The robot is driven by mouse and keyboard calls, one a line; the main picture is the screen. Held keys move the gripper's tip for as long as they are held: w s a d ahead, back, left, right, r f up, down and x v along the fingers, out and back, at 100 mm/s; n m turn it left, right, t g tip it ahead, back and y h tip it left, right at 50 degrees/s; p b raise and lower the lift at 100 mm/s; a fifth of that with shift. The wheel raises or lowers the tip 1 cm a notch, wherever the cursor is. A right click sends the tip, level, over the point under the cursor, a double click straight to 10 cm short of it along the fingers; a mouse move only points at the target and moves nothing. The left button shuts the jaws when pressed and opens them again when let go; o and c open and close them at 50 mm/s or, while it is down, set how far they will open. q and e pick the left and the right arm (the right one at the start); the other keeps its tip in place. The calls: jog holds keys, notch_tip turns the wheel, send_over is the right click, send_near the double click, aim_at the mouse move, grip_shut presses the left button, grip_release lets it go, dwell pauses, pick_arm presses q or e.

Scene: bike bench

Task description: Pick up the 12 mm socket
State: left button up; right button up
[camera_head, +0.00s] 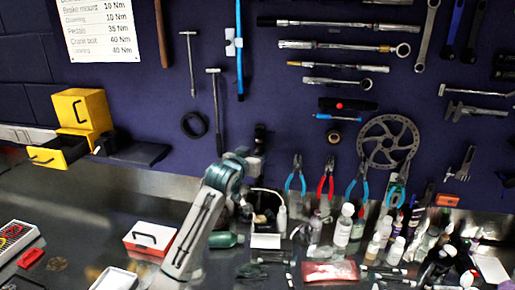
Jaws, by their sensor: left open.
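I cannot make out the 12 mm socket in the head view; anything that small on the crowded bench is too blurred to tell. My left gripper (246,208) is at the end of the pale arm that rises from the bottom and bends at a teal wrist. It hangs near the back of the bench, left of a dark round container (265,222). It is open, and I see nothing held in it, though its fingers are small and blurred. My right gripper is not in view.
Bottles (343,228) and small items crowd the bench to the right. A red-and-white box (150,238) and a tray of coloured parts (14,238) stand left. A yellow drawer unit (82,110) is at the back left. Tools such as a brake rotor (388,122) hang behind.

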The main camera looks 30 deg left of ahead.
pick_arm(q)
jog(key=shift+w+f, duration=0.2)
jog(key=shift+w, duration=0.4)
jog(key=shift+s, duration=0.15)
grip_shut()
jog(key=shift+r, duration=0.15)
